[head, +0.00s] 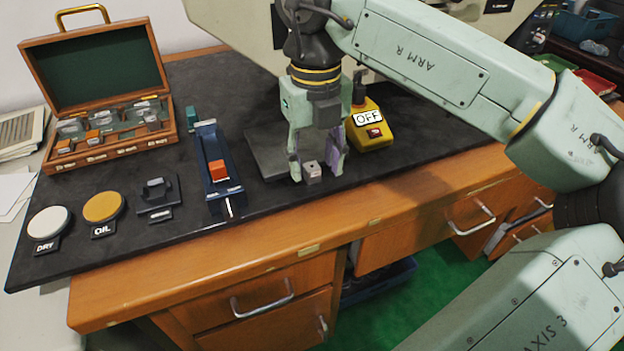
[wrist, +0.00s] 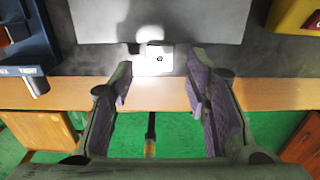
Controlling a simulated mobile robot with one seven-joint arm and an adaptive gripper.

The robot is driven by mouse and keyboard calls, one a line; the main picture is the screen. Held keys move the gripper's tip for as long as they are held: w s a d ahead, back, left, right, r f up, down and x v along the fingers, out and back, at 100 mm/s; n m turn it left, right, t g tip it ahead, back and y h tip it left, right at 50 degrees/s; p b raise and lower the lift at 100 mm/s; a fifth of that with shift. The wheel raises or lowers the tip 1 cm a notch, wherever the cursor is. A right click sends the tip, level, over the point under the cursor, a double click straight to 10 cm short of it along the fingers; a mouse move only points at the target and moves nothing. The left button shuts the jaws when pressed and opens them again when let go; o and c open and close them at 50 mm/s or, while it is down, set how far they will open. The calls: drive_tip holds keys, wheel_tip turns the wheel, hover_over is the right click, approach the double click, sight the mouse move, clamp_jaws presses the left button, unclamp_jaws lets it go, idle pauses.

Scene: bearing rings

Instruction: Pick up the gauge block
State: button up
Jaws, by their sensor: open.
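A small grey metal block with a dark hole in its top, which looks like the gauge block (head: 312,173), sits on the black mat near its front edge. In the wrist view the block (wrist: 153,60) is brightly lit, upright and just beyond the fingertips, roughly between their lines. My gripper (head: 317,171) points down over the mat with its fingers apart on either side of the block in the head view. The purple-padded fingers of my gripper (wrist: 158,72) hold nothing. I cannot tell whether either finger touches the block.
A dark grey plate (head: 268,154) lies behind the block. A yellow OFF box (head: 370,128) stands close on the right. A blue fixture with an orange block (head: 217,170) stands left. An open wooden case (head: 105,110) holds several blocks. The table edge is just in front.

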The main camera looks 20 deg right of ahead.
sight(312, 173)
wheel_tip(312, 173, down, 2)
drive_tip(key=shift+f+b, duration=0.2)
drive_tip(key=shift+b, duration=0.15)
drive_tip(key=shift+r, duration=0.15)
drive_tip(key=shift+c, duration=0.4)
clamp_jaws()
